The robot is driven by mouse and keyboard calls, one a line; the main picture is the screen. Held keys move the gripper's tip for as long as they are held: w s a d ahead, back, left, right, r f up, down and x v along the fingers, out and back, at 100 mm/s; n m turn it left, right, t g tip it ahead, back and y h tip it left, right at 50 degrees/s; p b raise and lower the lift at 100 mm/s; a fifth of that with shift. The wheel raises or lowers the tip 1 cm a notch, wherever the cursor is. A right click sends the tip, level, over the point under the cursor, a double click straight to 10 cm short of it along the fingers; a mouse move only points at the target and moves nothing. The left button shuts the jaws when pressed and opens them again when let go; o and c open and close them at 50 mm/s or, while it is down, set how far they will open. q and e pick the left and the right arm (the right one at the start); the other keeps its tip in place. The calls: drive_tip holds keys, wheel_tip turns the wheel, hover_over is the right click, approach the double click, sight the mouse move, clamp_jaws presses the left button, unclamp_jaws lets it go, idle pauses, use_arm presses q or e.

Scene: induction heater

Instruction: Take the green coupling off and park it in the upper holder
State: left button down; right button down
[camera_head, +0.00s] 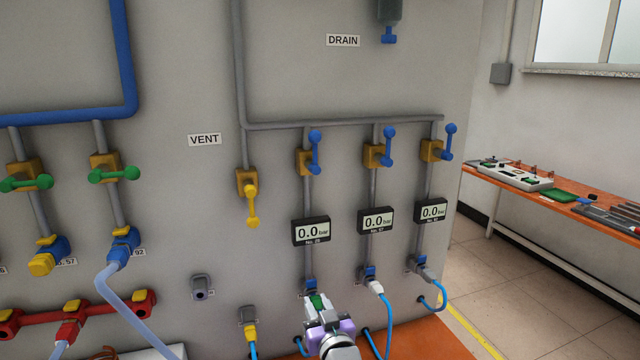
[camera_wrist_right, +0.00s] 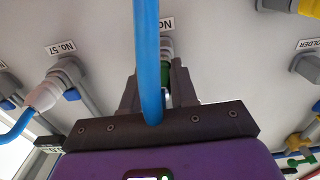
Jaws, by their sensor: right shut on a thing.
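The green coupling (camera_head: 317,300) is on the port below the leftmost 0.0 bar gauge. My right gripper (camera_head: 318,304) is shut on it. In the right wrist view a bit of the green coupling (camera_wrist_right: 165,73) shows between the dark fingers, mostly hidden by its blue hose (camera_wrist_right: 148,50). It appears to be still against the port. The upper holder (camera_head: 200,286) is a grey socket on the panel to the left of the gripper, and it looks empty. My left gripper is not in view.
A lower grey holder (camera_head: 248,314) carries a yellow coupling (camera_head: 250,333). Blue-handled valves (camera_head: 315,150) stand above the gauges. An orange bench (camera_head: 560,203) stands at the right.

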drive_tip(key=shift+s, duration=0.1)
drive_tip(key=shift+b+v, duration=0.55)
drive_tip(key=shift+v, duration=2.35)
drive_tip(key=shift+d, duration=0.1)
